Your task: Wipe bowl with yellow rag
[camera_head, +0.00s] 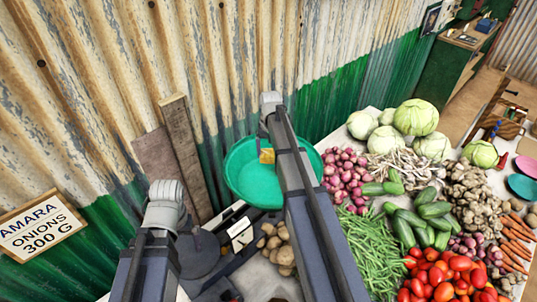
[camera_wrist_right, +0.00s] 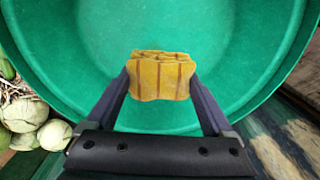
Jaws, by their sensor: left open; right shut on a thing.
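The green bowl (camera_head: 245,190) stands behind the produce, near the corrugated wall; its inside fills much of the right wrist view (camera_wrist_right: 60,60). The yellow rag (camera_head: 267,156) is a folded pad with darker stripes, also seen in the right wrist view (camera_wrist_right: 161,80). My right gripper (camera_wrist_right: 161,92) is shut on the rag and holds it over the bowl's inside; I cannot tell whether the rag touches the surface. My right arm hides part of the bowl. My left gripper (camera_head: 192,232) is to the left of the bowl, open, its fingers mostly hidden.
A balance with a dark plate (camera_head: 197,258) and a white dial (camera_head: 240,236) is beside the bowl. Potatoes (camera_head: 279,249), onions (camera_head: 345,175), beans (camera_head: 365,245) and tomatoes (camera_head: 445,278) crowd the table to the right. Wooden planks (camera_head: 175,155) lean on the wall behind.

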